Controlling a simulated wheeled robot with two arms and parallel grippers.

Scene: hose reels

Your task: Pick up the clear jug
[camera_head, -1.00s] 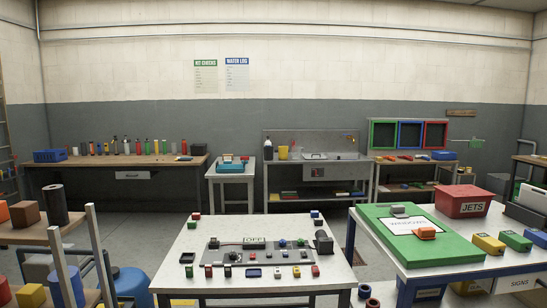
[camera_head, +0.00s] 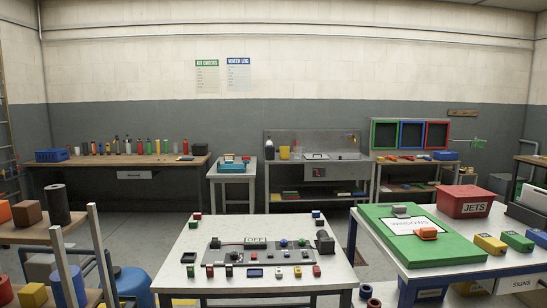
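I cannot make out a clear jug for certain. On the grey sink bench (camera_head: 345,162) at the back, a faint pale shape stands just right of a yellow container (camera_head: 284,153); it is too small to tell what it is. A dark bottle (camera_head: 268,150) stands left of the yellow container. Neither of my grippers shows in the head view.
A white table (camera_head: 200,240) with small coloured parts stands in front. A blue-framed table with a green board (camera_head: 440,250) and a red JETS bin (camera_head: 465,200) is at the right. Wooden shelving (camera_head: 60,235) is at the left. Grey floor lies between these and the back benches.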

